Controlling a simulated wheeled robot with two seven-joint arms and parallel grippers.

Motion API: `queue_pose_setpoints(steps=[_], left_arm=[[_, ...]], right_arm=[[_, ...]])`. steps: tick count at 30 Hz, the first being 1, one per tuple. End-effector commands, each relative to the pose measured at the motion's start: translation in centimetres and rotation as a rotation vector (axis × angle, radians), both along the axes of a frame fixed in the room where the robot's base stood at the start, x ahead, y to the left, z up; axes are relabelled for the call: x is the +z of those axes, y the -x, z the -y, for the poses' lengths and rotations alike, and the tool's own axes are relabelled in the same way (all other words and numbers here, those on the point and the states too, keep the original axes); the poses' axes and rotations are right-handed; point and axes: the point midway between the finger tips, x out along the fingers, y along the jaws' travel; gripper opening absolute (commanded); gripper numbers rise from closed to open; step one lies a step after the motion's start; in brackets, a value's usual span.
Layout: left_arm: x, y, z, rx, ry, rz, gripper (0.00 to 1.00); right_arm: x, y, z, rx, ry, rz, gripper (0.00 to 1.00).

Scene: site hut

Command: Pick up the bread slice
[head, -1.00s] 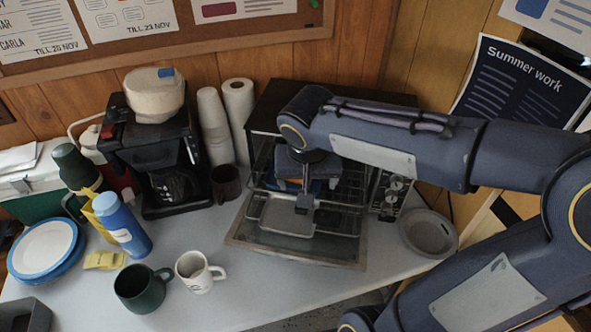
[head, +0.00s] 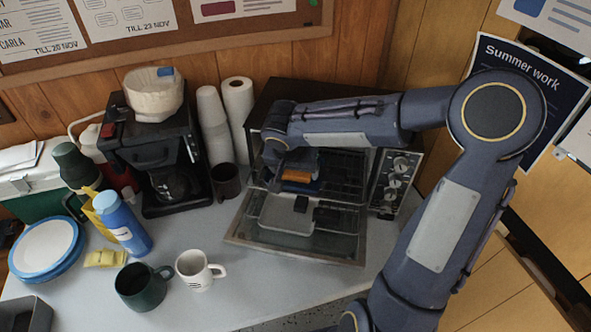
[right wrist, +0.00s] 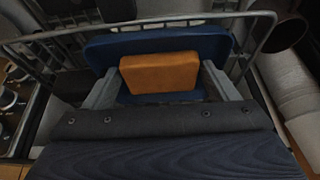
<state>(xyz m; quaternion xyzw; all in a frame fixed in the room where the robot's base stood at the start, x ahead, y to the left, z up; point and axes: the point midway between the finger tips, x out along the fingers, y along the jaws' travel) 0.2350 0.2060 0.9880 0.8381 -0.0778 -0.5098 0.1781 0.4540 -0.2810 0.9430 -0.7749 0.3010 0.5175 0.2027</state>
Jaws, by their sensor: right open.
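The bread slice (head: 297,176) is a small orange-brown block inside the open toaster oven (head: 262,108). In the right wrist view the bread slice (right wrist: 160,72) lies on a dark blue plate or tray (right wrist: 218,45). My left gripper is not in view.
The oven's lowered glass door (head: 330,245) and wire rack (right wrist: 252,50) are close around the gripper. A brown mug (head: 226,181), coffee maker (head: 150,155), paper cups (head: 214,125), green mug (head: 140,288) and white mug (head: 196,272) stand to the left.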

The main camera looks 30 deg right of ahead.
Motion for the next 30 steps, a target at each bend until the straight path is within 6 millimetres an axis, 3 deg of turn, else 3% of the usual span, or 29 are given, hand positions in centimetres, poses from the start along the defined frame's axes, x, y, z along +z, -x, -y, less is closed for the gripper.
queue_pose_setpoints(steps=[5,11,22,30], left_arm=[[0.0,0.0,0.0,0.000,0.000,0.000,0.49],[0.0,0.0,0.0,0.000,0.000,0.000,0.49],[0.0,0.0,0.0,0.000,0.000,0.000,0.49],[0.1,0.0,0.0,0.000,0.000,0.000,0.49]], right_arm=[[0.0,0.0,0.0,0.000,0.001,0.001,0.79],[0.0,0.0,0.0,0.000,0.001,0.001,0.53],[0.7,-0.1,0.0,-0.001,0.002,0.003,0.52],[4.3,0.7,-0.4,0.000,0.005,0.006,0.52]])
